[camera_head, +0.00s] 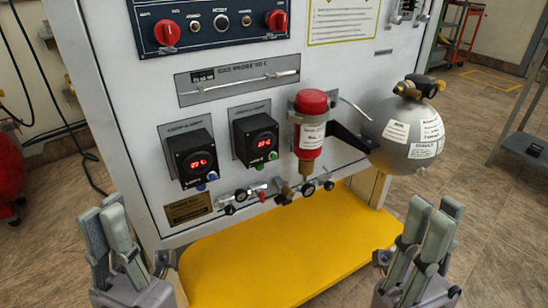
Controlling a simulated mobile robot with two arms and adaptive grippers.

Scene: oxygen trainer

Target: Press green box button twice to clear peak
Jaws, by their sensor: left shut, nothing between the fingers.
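The box with the green button (273,156) is a black digital display box (243,130) with red digits, on the front of the grey panel. The green button is small and sits at its lower right corner. A similar black box (182,145) with a blue button (212,175) is to its left. My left gripper (112,215) is shut and empty at the lower left, apart from the panel. My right gripper (432,215) is at the lower right, below the silver sphere and well away from the button. Its fingers look close together, and I see nothing between them.
A red cylinder (310,140) sticks out just right of the green-button box. A silver sphere (408,135) is further right. Small valves (283,192) line the panel's lower edge, above a yellow shelf (285,255). The space in front of the two boxes is clear.

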